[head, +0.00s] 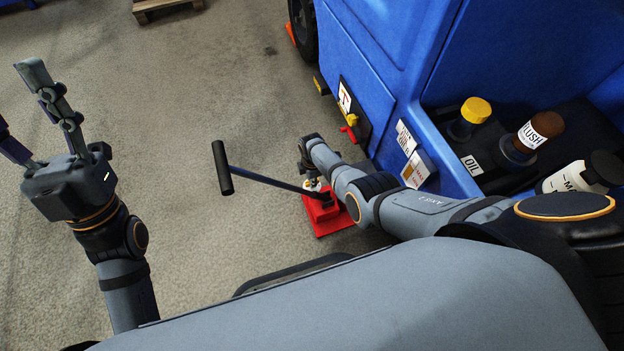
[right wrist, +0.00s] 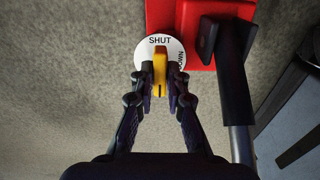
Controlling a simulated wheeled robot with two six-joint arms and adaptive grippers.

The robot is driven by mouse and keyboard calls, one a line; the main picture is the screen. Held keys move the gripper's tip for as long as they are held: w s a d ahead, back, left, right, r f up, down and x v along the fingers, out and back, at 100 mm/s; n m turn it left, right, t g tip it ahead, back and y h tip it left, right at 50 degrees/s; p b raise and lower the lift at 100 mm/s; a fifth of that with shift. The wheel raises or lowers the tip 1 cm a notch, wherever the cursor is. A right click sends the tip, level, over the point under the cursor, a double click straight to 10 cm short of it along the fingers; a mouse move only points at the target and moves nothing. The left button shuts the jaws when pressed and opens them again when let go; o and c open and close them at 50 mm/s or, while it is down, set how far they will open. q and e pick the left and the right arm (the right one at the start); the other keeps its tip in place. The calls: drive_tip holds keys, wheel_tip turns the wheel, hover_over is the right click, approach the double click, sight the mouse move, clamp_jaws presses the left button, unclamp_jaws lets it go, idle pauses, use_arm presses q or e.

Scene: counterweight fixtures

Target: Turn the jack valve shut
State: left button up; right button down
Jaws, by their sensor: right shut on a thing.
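The red jack (head: 325,217) stands on the floor with its long black handle (head: 223,168) rising to the left. In the right wrist view its red body (right wrist: 165,17) is at the top. The yellow valve lever (right wrist: 160,65) lies over a white dial (right wrist: 142,50) lettered SHUT, plus a second word partly hidden at the right. The lever's far end is just below SHUT. My right gripper (right wrist: 160,80) is shut on the lever, one finger on each side. In the head view my arm partly hides the valve. My left gripper (head: 22,108) is raised at the left, fingers spread and empty.
A blue machine (head: 375,80) stands close on the right, with a red-and-yellow valve (head: 350,125) on its side. Its tray holds a yellow-capped oil bottle (head: 468,120), a brown-capped FLUSH bottle (head: 525,140) and a white bottle (head: 570,178). Floor left of the jack is clear.

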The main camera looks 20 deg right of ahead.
drive_tip(key=c, duration=1.3)
unclamp_jaws()
drive_tip(key=shift+c, duration=0.2)
drive_tip(key=shift+r, duration=0.5)
wheel_tip(320, 180, up, 11)
